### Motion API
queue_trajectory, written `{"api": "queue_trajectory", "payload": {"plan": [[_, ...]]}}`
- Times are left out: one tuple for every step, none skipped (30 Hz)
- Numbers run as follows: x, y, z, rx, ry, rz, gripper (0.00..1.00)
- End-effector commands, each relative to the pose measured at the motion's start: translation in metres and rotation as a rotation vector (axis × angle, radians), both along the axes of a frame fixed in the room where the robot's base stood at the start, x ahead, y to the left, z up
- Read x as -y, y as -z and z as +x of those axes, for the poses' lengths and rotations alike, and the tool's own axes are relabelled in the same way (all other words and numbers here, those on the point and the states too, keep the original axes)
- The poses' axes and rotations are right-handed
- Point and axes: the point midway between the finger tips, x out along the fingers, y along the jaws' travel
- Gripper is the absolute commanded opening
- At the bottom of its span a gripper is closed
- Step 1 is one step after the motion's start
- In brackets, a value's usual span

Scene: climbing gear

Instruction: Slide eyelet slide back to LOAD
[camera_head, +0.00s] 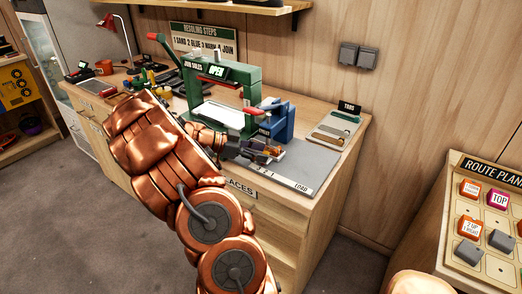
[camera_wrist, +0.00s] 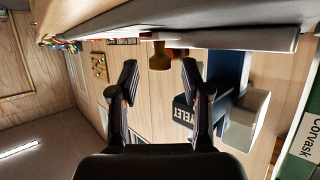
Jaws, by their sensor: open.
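The eyelet slide (camera_head: 263,150), a small block with brass-coloured parts, sits on the grey track plate (camera_head: 308,165) below the blue eyelet press (camera_head: 282,120). It is away from the LOAD mark at the plate's front right corner. My gripper (camera_head: 236,149) is just left of the slide. In the wrist view my gripper (camera_wrist: 159,66) is open, its two dark fingers apart, with a brass knob (camera_wrist: 160,57) seen in the gap beyond the tips. Nothing is clearly held. The blue press (camera_wrist: 232,70) and its label stand right of the fingers. My arm hides part of the bench.
The green sole press (camera_head: 225,90) with an OPEN sign stands behind my gripper. A small tray (camera_head: 337,128) lies at the bench's right back. The plate between slide and LOAD is clear. A route planning board (camera_head: 488,215) stands at the far right.

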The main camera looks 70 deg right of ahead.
Motion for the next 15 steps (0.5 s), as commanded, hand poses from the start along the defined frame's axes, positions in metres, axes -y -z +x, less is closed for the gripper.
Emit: {"api": "queue_trajectory", "payload": {"plan": [[0.0017,0.0003,-0.0037,-0.001,0.002,0.000,0.48],[0.0024,0.0010,-0.0049,-0.001,0.002,0.000,0.48],[0.0033,0.0018,-0.0060,-0.001,0.001,0.000,0.48],[0.0038,0.0022,-0.0065,-0.001,0.001,0.000,0.48],[0.0041,0.0026,-0.0069,-0.001,0.000,-0.001,0.48],[0.0045,0.0030,-0.0072,-0.001,0.000,-0.001,0.48],[0.0046,0.0032,-0.0071,0.000,-0.001,0.000,0.48],[0.0047,0.0033,-0.0072,0.000,-0.001,0.000,0.48],[0.0047,0.0033,-0.0072,0.000,-0.001,0.000,0.48],[0.0047,0.0034,-0.0070,0.000,-0.001,0.000,0.48],[0.0047,0.0034,-0.0070,0.000,-0.001,0.000,0.48],[0.0047,0.0034,-0.0070,0.000,-0.001,0.000,0.48],[0.0047,0.0034,-0.0070,0.000,-0.001,0.000,0.46],[0.0047,0.0034,-0.0070,0.000,-0.001,0.000,0.42],[0.0046,0.0035,-0.0070,0.000,-0.001,0.000,0.38]]}}
